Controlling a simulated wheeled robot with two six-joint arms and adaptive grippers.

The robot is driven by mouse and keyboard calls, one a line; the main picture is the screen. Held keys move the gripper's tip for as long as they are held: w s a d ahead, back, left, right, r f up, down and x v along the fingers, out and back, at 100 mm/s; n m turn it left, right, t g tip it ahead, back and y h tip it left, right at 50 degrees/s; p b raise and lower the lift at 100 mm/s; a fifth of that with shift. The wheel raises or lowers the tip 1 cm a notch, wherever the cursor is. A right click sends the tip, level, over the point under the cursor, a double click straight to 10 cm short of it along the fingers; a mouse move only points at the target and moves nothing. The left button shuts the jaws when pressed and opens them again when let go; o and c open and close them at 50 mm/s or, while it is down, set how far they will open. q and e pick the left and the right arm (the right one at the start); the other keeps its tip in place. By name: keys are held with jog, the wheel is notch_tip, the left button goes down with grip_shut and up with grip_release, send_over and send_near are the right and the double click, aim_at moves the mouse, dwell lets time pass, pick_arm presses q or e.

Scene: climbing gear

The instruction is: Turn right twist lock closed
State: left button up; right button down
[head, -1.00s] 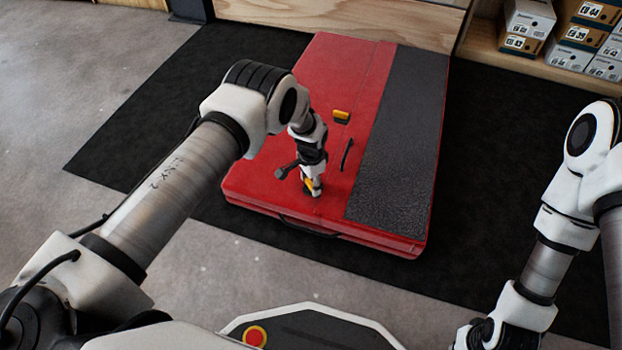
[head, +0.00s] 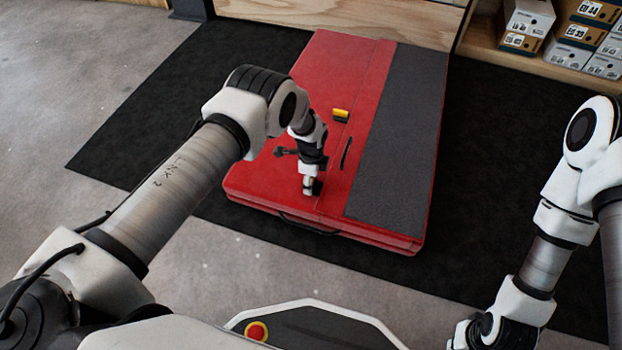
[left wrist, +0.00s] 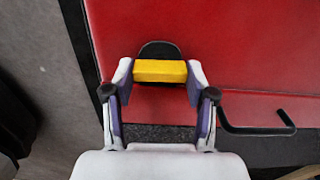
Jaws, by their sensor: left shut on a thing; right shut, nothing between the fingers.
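A twist lock with a yellow bar knob (left wrist: 160,71) on a black rounded base (left wrist: 159,49) sits on the red crash pad (head: 275,185). My left gripper (head: 311,193) points down at the near part of the pad and is shut on this knob. In the left wrist view the left gripper's fingers (left wrist: 160,73) touch both ends of the bar, which lies straight across between them. In the head view the gripper hides this lock. Another yellow twist lock (head: 341,115) is farther back on the pad. My right gripper's fingers are not visible; only its arm shows at the lower right.
A black handle (head: 346,152) lies on the pad between the locks, beside a grey textured strip (head: 398,140). A dark strap (head: 308,226) hangs on the near edge. The pad lies on a black mat (head: 489,190). Shoe boxes (head: 575,35) stand on a shelf at the back right.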

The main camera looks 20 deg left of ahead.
pick_arm(q)
jog(key=shift+a+m, duration=0.1)
jog(key=shift+m, duration=0.3)
jog(key=o, duration=1.2)
jog(key=shift+f, duration=0.1)
jog(key=shift+c, duration=0.2)
jog(key=shift+r, duration=0.2)
notch_tip(320, 180, up, 12)
jog(key=shift+f, duration=0.15)
